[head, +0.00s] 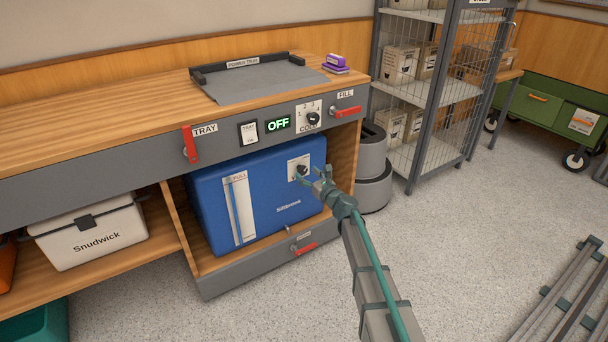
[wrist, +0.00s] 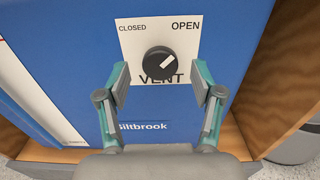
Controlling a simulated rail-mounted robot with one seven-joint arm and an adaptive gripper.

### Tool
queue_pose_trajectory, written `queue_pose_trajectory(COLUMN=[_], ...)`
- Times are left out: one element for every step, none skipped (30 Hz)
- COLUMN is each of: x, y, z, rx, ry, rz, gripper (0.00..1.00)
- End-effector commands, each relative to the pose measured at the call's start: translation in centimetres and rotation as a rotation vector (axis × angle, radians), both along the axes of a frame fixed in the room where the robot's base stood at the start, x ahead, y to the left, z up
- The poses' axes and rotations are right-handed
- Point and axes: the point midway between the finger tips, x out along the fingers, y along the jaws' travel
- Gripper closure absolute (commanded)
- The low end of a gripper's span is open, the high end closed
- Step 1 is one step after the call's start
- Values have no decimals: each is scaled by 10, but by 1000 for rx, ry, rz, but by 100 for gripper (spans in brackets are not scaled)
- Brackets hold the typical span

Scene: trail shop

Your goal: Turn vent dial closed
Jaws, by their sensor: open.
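The vent dial (wrist: 158,66) is a round black knob with a white pointer mark, on a white plate (wrist: 131,44) labelled CLOSED at left, OPEN at right and VENT below. Its pointer slants up to the right, toward OPEN. The dial's plate (head: 292,163) also shows in the head view, on the front of the blue Siltbrook box (head: 264,221). My gripper (wrist: 159,82) is open, with one finger on each side of the dial's lower part. I see gaps between the fingers and the dial, and it holds nothing.
The blue box sits in a wooden bay under the counter (head: 130,99). Red handles (head: 190,143) stick out from the grey counter front. A grey round bin (head: 374,190) and a wire shelf rack (head: 435,90) stand to the right.

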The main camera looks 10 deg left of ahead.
Motion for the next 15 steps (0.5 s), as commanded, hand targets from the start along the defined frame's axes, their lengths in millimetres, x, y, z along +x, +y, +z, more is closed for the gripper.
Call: queue_pose_trajectory(x=[9,12,16,18,20,22,23,23,24,24,24,23,23,23,23], y=[6,8,11,13,14,16,17,18,18,18,19,19,18,18,18], z=[-2,-2,-2,-2,-2,-2,-2,-1,-1,-1,-1,0,0,0,0], rx=[0,-1,-1,-1,-1,-2,-2,-2,-2,-2,-2,-1,-1,-1,-1], ry=[0,-1,0,0,0,0,0,0,0,0,0,0,0,0,0], rz=[1,0,0,0,0,0,0,0,0,0,0,0,0,0,0], gripper=[33,33,33,33,33,33,33,33,33,33,33,33,33,33,33])
